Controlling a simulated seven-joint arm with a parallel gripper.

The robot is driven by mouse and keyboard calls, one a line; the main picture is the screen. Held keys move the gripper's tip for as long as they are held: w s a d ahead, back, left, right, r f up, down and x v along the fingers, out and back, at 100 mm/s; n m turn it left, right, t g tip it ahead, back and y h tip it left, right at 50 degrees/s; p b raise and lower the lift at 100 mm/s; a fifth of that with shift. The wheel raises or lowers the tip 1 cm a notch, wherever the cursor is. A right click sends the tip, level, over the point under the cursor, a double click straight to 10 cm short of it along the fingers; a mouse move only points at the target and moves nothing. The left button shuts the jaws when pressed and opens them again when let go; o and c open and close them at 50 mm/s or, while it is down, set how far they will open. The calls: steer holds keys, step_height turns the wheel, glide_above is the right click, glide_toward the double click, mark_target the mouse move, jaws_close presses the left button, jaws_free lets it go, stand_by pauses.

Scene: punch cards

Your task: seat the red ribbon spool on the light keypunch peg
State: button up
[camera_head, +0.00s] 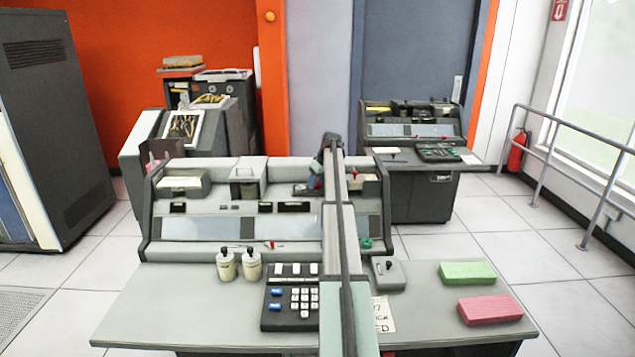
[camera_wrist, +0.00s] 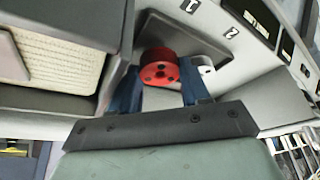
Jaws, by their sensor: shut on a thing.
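The red ribbon spool (camera_wrist: 160,72) is a short red cylinder with dark holes in its face. My gripper (camera_wrist: 163,86) is shut on it, with one blue finger on each side. In the head view my gripper (camera_head: 316,181) is at the top deck of the front light keypunch (camera_head: 223,225), right of its middle, and my arm hides part of that area. I cannot make out the peg for certain.
A dark box with a cream panel (camera_wrist: 62,50) stands close left of the gripper in the wrist view. The desk holds two cream jars (camera_head: 239,265), a keypad (camera_head: 291,297), a green block (camera_head: 467,272) and a pink block (camera_head: 489,310). Another keypunch (camera_head: 412,130) stands behind.

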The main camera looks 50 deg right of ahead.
mark_target(318, 184)
steer(key=shift+f, duration=0.35)
steer(key=shift+s+d+f, duration=0.15)
steer(key=shift+s+f, duration=0.05)
steer(key=shift+f, duration=0.1)
stand_by(0.5)
steer(key=o, duration=0.8)
steer(key=shift+s, duration=0.1)
steer(key=shift+r, duration=0.1)
steer(key=shift+d+r, duration=0.15)
steer(key=shift+r, duration=0.8)
steer(key=shift+o, duration=0.8)
steer(key=shift+r, duration=0.65)
steer(key=shift+w+a+r, duration=0.15)
steer(key=shift+r, duration=1.35)
steer(key=shift+w+a+r, duration=0.1)
steer(key=shift+r, duration=1.35)
